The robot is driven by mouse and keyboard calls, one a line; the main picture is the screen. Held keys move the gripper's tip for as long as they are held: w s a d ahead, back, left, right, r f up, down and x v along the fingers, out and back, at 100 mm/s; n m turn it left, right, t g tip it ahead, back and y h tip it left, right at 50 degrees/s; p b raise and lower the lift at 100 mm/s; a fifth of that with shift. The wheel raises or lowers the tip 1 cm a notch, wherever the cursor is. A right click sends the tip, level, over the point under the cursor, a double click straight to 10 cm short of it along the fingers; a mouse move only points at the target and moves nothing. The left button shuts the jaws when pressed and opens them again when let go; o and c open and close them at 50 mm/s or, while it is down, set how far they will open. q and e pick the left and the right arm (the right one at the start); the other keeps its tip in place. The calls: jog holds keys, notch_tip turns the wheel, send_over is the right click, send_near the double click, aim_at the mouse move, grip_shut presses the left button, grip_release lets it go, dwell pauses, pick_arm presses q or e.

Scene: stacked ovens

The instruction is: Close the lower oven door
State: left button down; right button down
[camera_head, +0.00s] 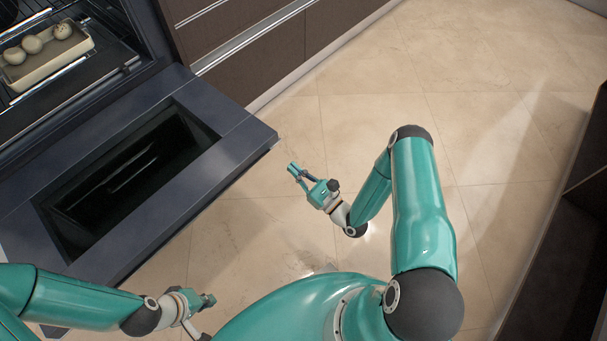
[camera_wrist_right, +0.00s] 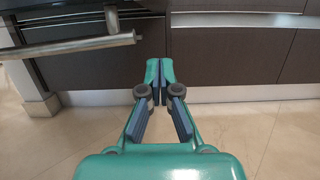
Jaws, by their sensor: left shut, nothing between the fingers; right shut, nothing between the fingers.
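The lower oven door (camera_head: 222,158) is open, hinged down and roughly level, with a dark window in its middle. In the head view it fills the left side and reaches out over the floor. My right gripper (camera_head: 293,169) is shut and empty, just right of the door's right front corner and apart from it. In the right wrist view its fingertips (camera_wrist_right: 160,68) meet, and a round metal bar (camera_wrist_right: 75,46) lies to their left; I cannot tell surely whether it is the door's handle. My left gripper (camera_head: 209,301) is shut and empty, near the door's front edge.
Inside the oven, a light pan (camera_head: 50,65) with several round pale items sits on a rack. Dark drawers (camera_head: 255,60) with metal strips stand right of the oven. Tiled floor (camera_head: 500,130) is clear to the right, up to a dark cabinet (camera_head: 560,240).

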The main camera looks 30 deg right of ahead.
jog(key=w+a+r, duration=0.1)
jog(key=w+r, duration=0.4)
jog(key=shift+a+p, duration=0.25)
jog(key=shift+p, duration=0.05)
